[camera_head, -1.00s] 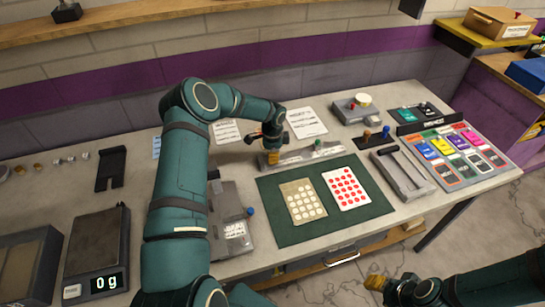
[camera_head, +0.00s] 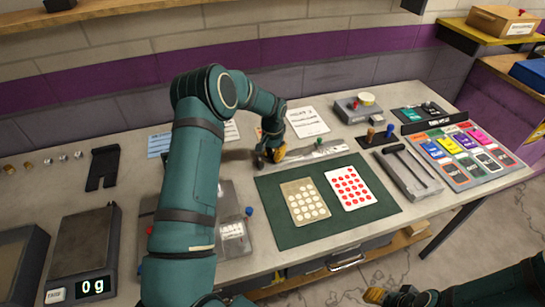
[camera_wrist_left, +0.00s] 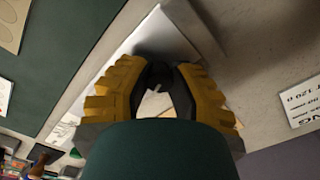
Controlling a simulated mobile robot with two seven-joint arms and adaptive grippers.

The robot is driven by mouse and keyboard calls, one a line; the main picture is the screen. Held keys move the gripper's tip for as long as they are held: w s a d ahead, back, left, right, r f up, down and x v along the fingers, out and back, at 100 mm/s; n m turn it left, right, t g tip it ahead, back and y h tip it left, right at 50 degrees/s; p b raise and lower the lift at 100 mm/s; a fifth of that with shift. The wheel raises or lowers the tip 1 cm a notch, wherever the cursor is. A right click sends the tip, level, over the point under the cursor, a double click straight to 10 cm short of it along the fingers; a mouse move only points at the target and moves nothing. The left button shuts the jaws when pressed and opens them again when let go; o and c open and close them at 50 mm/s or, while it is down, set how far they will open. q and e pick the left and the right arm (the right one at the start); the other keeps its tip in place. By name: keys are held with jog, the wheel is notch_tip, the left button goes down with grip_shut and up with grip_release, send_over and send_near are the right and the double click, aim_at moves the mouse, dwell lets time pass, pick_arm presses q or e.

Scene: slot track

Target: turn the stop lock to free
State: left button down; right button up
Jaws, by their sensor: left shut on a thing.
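A silver slot track (camera_head: 303,155) lies on the workbench behind the green mat, with a green knob (camera_head: 318,143) near its right end. The track also shows in the left wrist view (camera_wrist_left: 118,55), with the green knob (camera_wrist_left: 75,153) at lower left. My left gripper (camera_head: 270,157) is low over the track's left end. In the left wrist view its yellow-and-black fingers (camera_wrist_left: 158,82) are closed on a small dark part at the track, mostly hidden between them. I cannot make out the stop lock's setting. My right gripper (camera_head: 373,296) is at the bottom edge, partly cut off.
The green mat (camera_head: 275,210) holds a beige and a white dotted card. Right of the track stand a dark box with brass and blue knobs (camera_head: 376,140) and a grey slotted fixture (camera_head: 408,172). A printed sheet (camera_head: 306,122) lies behind the track. A scale (camera_head: 85,245) is at left.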

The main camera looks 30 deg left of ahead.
aim_at(273, 153)
pick_arm(q)
jog(key=shift+w+n, duration=0.1)
jog(key=shift+n, duration=0.7)
jog(key=c, duration=0.8)
grip_release()
jog(key=shift+r, duration=0.1)
notch_tip(273, 153, up, 12)
